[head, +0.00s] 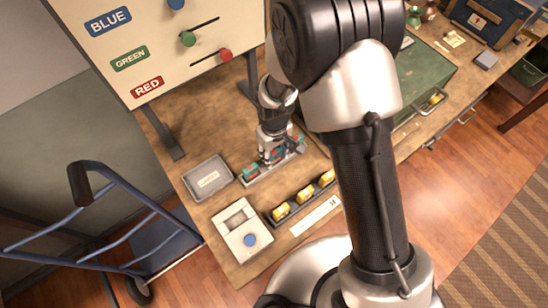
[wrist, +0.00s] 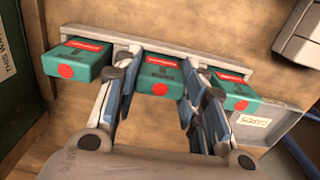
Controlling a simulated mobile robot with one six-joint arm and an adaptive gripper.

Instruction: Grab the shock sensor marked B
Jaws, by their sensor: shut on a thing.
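Three green boxes with red labels and red dots sit in a row in a pale rack (wrist: 108,36): a left box (wrist: 76,60), a middle box (wrist: 158,76) and a right box (wrist: 232,90) in the wrist view. The letters on them are too small to read, so I cannot tell which is marked B. My gripper (wrist: 162,78) is shut on the middle box, one finger on each side. The box still appears to be in the row. In the head view my gripper (head: 272,152) reaches down over the rack, partly hiding the boxes.
A grey tray (head: 207,177) lies left of the rack. A white box with a blue button (head: 243,230) and a dark rack of yellow parts (head: 305,194) are nearer the front edge. A slider panel (head: 165,45) stands behind; a green case (head: 425,70) is right.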

